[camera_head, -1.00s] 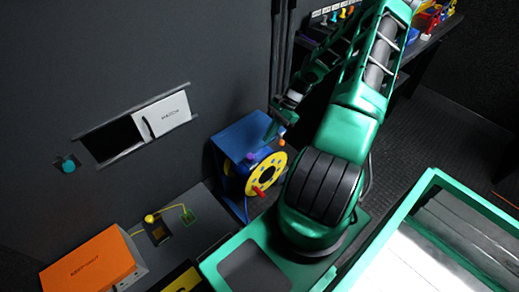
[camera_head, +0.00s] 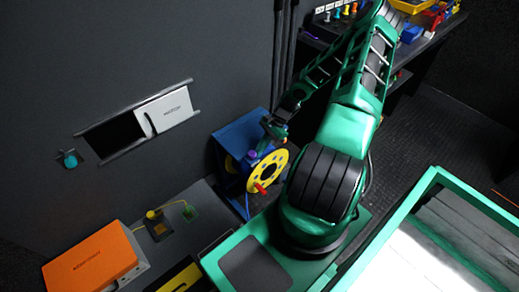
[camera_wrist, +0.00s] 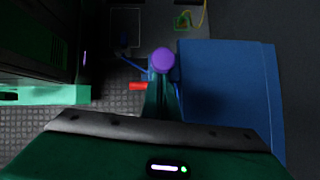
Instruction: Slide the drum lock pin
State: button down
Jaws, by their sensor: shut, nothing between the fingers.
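The cable drum has a yellow flange (camera_head: 268,171) with a red crank knob (camera_head: 260,188) and sits in a blue housing (camera_head: 240,133). A small purple knob, which looks like the lock pin (camera_head: 252,156), shows at the housing's front. In the wrist view the purple knob (camera_wrist: 162,60) is a round cap just beyond my fingertips. My gripper (camera_wrist: 161,82) is shut and empty, pointing at the knob. In the head view my gripper (camera_head: 264,148) is right by the knob; I cannot tell whether they touch. The pin's shaft is hidden.
A white sliding panel (camera_head: 168,108) and a teal knob (camera_head: 70,159) are on the wall to the left. An orange box (camera_head: 90,258) and a yellow cable plug (camera_head: 152,214) lie on the lower bench. A shelf with colourful items (camera_head: 430,25) stands at the back right.

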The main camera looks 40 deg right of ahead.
jog(key=shift+r, duration=1.65)
jog(key=v, duration=1)
